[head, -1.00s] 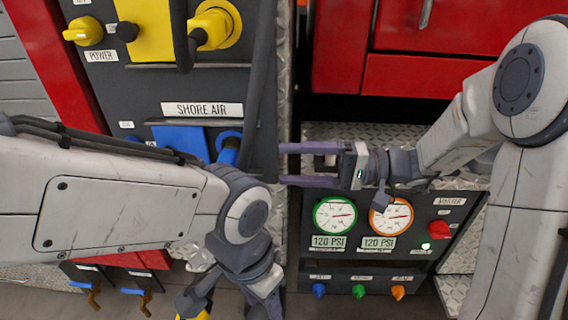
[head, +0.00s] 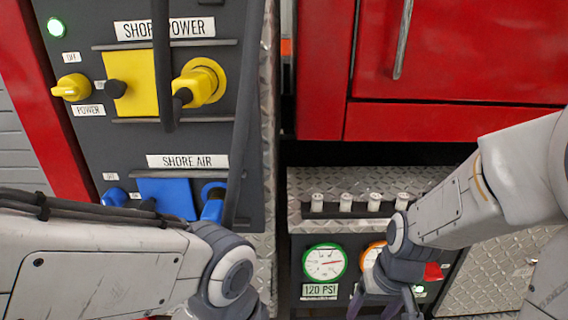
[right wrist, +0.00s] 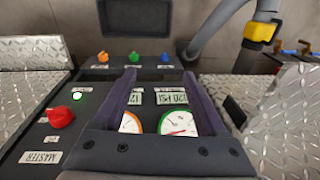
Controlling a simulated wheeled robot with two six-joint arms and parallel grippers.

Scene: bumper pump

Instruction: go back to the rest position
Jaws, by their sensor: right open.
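My right gripper (right wrist: 158,85) is open in the right wrist view, its two purple fingers apart with nothing between them. It points over the gauge panel, with the green-ringed gauge (head: 325,262) and the orange-ringed gauge (right wrist: 131,122) behind it. In the head view my right gripper (head: 385,306) shows at the bottom edge, partly cut off, in front of the panel. My left arm comes in from the left across the lower part of the head view. Its gripper lies below the picture and is hidden.
A shore power panel has a yellow plug (head: 197,84) and a yellow knob (head: 72,87). Below are a blue shore air plug (head: 212,203) and hanging dark hoses. Red cabinet doors (head: 450,60) are at upper right. A red master knob (right wrist: 60,117) sits beside the gauges.

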